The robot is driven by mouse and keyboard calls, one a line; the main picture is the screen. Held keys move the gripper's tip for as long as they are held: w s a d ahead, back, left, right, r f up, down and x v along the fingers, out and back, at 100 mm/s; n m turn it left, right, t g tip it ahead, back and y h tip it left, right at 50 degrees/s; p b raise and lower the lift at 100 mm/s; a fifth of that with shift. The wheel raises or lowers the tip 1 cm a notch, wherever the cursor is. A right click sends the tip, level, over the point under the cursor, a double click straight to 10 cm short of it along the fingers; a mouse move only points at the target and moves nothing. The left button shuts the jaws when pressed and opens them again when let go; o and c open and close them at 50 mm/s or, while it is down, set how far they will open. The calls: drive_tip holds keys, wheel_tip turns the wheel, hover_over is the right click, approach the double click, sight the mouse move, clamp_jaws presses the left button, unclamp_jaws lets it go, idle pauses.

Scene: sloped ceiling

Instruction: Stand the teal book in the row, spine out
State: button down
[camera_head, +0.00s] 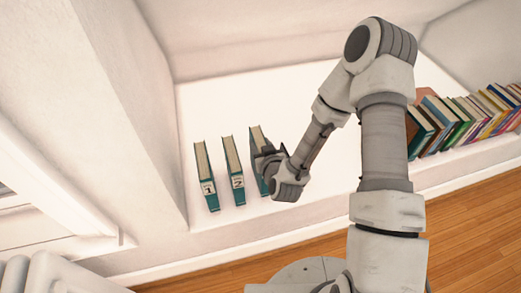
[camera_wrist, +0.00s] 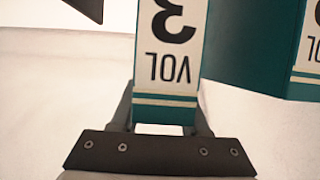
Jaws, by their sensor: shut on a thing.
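A teal book with a white label reading "VOL 3" (camera_wrist: 168,60) stands upright between the fingers of my gripper (camera_wrist: 160,118). Its spine faces my wrist camera. In the head view this book (camera_head: 258,137) is third from the left, its lower front partly hidden by my gripper (camera_head: 266,160). Teal book 1 (camera_head: 207,175) and teal book 2 (camera_head: 233,170) stand upright to its left, spines to the front, with gaps between them. Contact under the held book is hard to tell.
The books stand on a white ledge (camera_head: 300,110) under a sloped ceiling. A leaning row of mixed coloured books (camera_head: 460,122) fills its right end. White wall closes the left side. Bare ledge lies between the teal books and the coloured row, partly behind my arm.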

drive_tip(key=shift+f, duration=0.75)
drive_tip(key=shift+f+b, duration=0.2)
drive_tip(key=shift+b, duration=0.15)
drive_tip(key=shift+c, duration=2)
unclamp_jaws()
drive_tip(key=p+v, duration=0.8)
drive_tip(key=v, duration=0.4)
drive_tip(key=shift+r, duration=0.2)
